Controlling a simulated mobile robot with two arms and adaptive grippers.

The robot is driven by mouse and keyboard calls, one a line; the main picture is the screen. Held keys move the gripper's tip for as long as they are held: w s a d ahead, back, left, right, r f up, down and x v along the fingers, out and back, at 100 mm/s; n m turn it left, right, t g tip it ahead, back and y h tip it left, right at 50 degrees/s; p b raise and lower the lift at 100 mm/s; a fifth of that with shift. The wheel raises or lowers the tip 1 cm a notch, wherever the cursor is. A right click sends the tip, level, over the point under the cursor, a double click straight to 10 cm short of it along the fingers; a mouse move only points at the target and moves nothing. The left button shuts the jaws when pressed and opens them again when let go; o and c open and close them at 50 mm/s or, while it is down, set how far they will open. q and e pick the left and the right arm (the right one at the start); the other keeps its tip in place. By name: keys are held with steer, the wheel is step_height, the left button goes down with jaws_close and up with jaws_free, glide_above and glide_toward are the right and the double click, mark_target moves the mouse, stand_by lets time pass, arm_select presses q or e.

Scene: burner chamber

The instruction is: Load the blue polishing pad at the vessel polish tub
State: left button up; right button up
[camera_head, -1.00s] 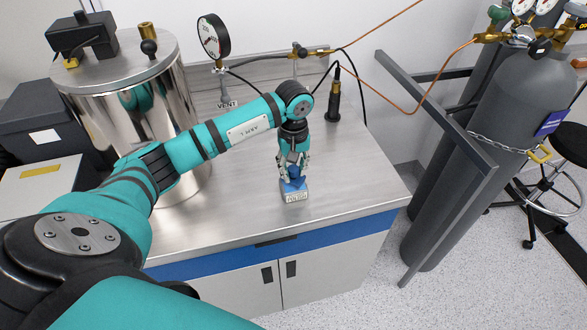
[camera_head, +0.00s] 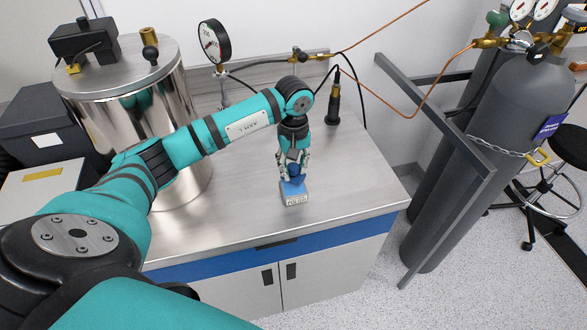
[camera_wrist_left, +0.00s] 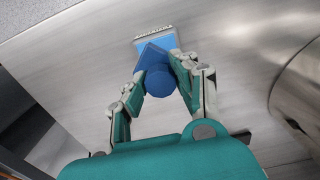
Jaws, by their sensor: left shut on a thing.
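The blue polishing pad (camera_head: 294,172), with a round knob, is between the fingers of my left gripper (camera_head: 292,166), which is shut on it. In the left wrist view the pad's knob (camera_wrist_left: 160,83) shows between the fingertips of my left gripper (camera_wrist_left: 159,76). The vessel polish tub (camera_head: 295,198), a small box with a pale front label and a blue top, sits on the bench directly below the pad. It also shows just beyond the pad in the left wrist view (camera_wrist_left: 156,34). I cannot tell whether pad and tub touch. My right gripper is not in view.
A polished steel vessel (camera_head: 140,125) stands on the bench's left, with a dark box (camera_head: 40,125) beside it. A gauge (camera_head: 214,42) and a black-handled tool (camera_head: 333,105) are behind. The steel bench top (camera_head: 345,175) is clear right of the tub. Gas cylinders (camera_head: 505,130) stand right.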

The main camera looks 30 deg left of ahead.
mark_target(294, 167)
arm_select(q)
steer(key=shift+r+p, duration=0.9)
steer(key=shift+r, duration=1.45)
steer(key=shift+d, duration=0.1)
